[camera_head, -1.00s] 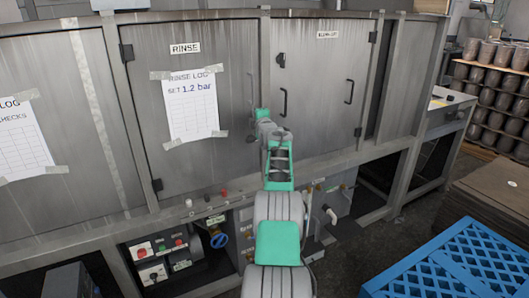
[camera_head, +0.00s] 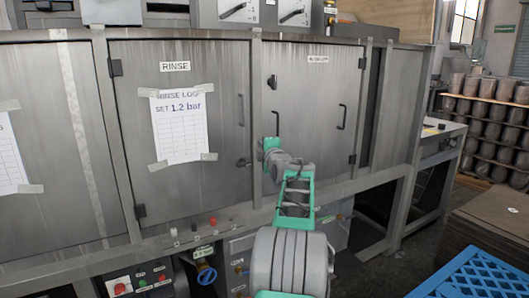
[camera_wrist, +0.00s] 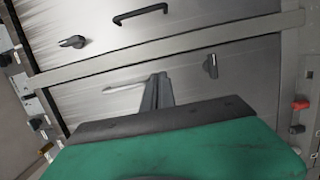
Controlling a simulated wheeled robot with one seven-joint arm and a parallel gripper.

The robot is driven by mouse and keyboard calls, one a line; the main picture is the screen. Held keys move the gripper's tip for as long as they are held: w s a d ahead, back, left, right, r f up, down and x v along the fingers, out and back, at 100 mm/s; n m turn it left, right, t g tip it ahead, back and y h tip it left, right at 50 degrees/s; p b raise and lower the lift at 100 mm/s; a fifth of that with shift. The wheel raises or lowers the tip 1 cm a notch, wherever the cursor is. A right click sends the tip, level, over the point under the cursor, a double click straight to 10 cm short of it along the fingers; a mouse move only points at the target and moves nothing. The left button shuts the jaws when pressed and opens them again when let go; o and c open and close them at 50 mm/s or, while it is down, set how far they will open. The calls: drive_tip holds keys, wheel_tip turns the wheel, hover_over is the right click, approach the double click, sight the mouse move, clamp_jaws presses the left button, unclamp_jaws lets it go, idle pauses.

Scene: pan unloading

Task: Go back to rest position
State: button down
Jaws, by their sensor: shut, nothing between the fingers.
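My gripper is at the end of my grey and green arm, in front of the machine's steel doors in the head view. Its dark fingers (camera_wrist: 158,92) show in the wrist view, closed together with nothing between them. The RINSE door (camera_head: 190,115) is shut and carries a taped paper log (camera_head: 183,127) reading "SET 1.2 bar". The door to its right (camera_head: 325,105) is also shut, with a black handle (camera_head: 342,117). A black door handle (camera_wrist: 140,14) and a dark latch (camera_wrist: 73,41) show in the wrist view. I cannot tell whether the fingers touch the door.
A blue plastic pallet (camera_head: 475,278) lies at the lower right. Several brown pots (camera_head: 490,115) stand on shelves at the far right. Some dark floor shows between machine and pallet.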

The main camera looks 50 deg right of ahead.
drive_tip(key=w+a+f+m+g+y+p, duration=0.2)
drive_tip(key=a+y+p, duration=0.15)
drive_tip(key=a, duration=1.25)
drive_tip(key=w+a+f+m+g+y+p, duration=0.1)
drive_tip(key=w+a+m+g+y+p, duration=0.2)
drive_tip(key=a, duration=1.3)
drive_tip(key=s+a+f+m+g+y+p, duration=0.1)
drive_tip(key=s+a+f+p, duration=0.2)
drive_tip(key=s+a, duration=0.45)
drive_tip(key=s+a+f+m+g+y+p, duration=0.2)
drive_tip(key=s+a, duration=0.2)
drive_tip(key=a, duration=0.7)
drive_tip(key=s+a+f+m+g+p, duration=0.1)
drive_tip(key=s+a+f, duration=0.1)
drive_tip(key=s+a, duration=0.2)
drive_tip(key=s+a+f+m+g+p, duration=0.1)
drive_tip(key=s+a+f+g, duration=0.1)
drive_tip(key=s, duration=0.9)
drive_tip(key=shift+a+f+m+g+p, duration=0.35)
drive_tip(key=shift+a+f, duration=0.5)
drive_tip(key=shift+a, duration=0.3)
drive_tip(key=shift+w+y, duration=0.1)
drive_tip(key=shift+y, duration=0.15)
